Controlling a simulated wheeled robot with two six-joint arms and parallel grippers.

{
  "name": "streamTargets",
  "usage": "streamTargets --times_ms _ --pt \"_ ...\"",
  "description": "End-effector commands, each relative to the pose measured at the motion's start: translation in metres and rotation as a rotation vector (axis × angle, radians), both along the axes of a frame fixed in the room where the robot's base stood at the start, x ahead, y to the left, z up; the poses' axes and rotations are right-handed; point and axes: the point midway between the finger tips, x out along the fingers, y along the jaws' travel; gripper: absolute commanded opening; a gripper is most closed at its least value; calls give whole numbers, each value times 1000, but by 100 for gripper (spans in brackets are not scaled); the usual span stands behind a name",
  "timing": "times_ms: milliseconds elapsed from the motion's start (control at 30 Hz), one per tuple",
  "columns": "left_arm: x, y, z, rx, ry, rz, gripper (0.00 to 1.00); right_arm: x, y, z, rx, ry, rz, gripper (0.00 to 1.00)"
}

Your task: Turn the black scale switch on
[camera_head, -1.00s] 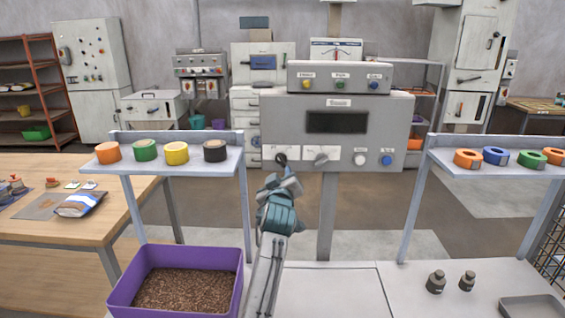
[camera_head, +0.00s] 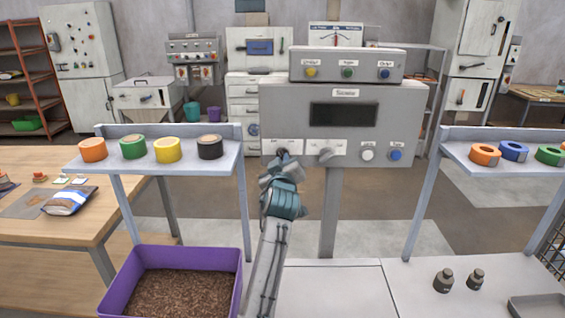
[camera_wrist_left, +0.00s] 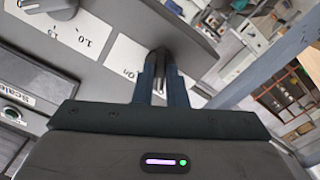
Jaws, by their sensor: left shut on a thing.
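The grey scale panel (camera_head: 420,105) stands in front of me with a dark display (camera_head: 343,114). The black scale switch (camera_wrist_left: 161,62) is at the panel's lower left, by a white label reading "On" in the left wrist view. My left gripper (camera_head: 283,160) reaches up to it from below; in the left wrist view its two fingers (camera_wrist_left: 160,84) are shut on the switch, one on each side. In the head view the gripper mostly hides the switch, and its exact turn position is hard to tell. My right gripper is not in view.
A grey dial (camera_head: 325,154), a white button (camera_head: 367,154) and a blue button (camera_head: 396,155) sit to the right on the panel. Tape rolls stand on side shelves (camera_head: 190,164). A purple bin (camera_head: 240,276) of pellets is below left. Two dark weights (camera_head: 443,281) stand at lower right.

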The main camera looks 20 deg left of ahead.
Motion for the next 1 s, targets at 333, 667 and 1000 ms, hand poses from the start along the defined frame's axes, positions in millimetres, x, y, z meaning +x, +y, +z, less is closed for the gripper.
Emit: streamTargets --times_ms 333,667,1000 --pt "0 0 2 67 17 0 0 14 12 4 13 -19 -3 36" --pt "0 1 3 307 86 1 0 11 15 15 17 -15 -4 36" --pt "0 2 5 616 173 2 0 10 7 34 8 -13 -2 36"
